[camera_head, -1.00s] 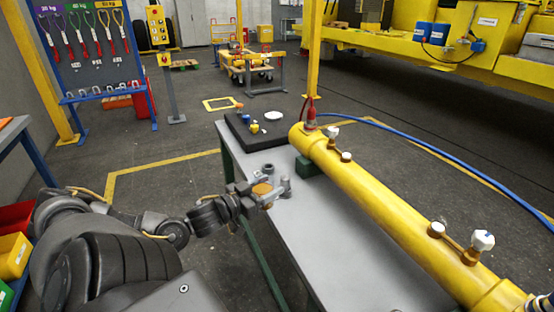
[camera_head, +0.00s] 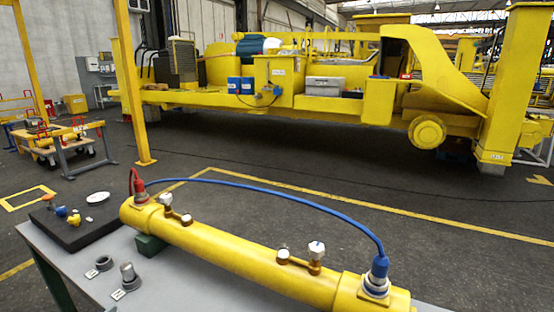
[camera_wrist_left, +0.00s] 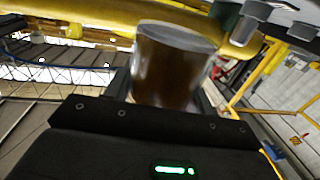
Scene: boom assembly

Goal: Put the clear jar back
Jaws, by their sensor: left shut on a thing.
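In the left wrist view, my left gripper (camera_wrist_left: 168,88) is shut on the clear jar (camera_wrist_left: 172,62). The jar is see-through, with a pale rim and a brownish tint inside; I cannot tell whether it holds anything. It fills the space between the two dark fingers, and its lower part is hidden by the gripper body. Neither gripper nor the jar shows in the head view. A grey ring (camera_head: 104,263) and a grey cylindrical fitting (camera_head: 129,275) stand on the workbench (camera_head: 75,265), each with a small white label beside it.
A long yellow cylinder (camera_head: 230,250) lies along the bench, with valves and a blue hose (camera_head: 290,192) looped to its right end. A black mat (camera_head: 95,232) holds a white dish (camera_head: 98,197) and small coloured parts. A yellow machine (camera_head: 300,100) stands behind open floor.

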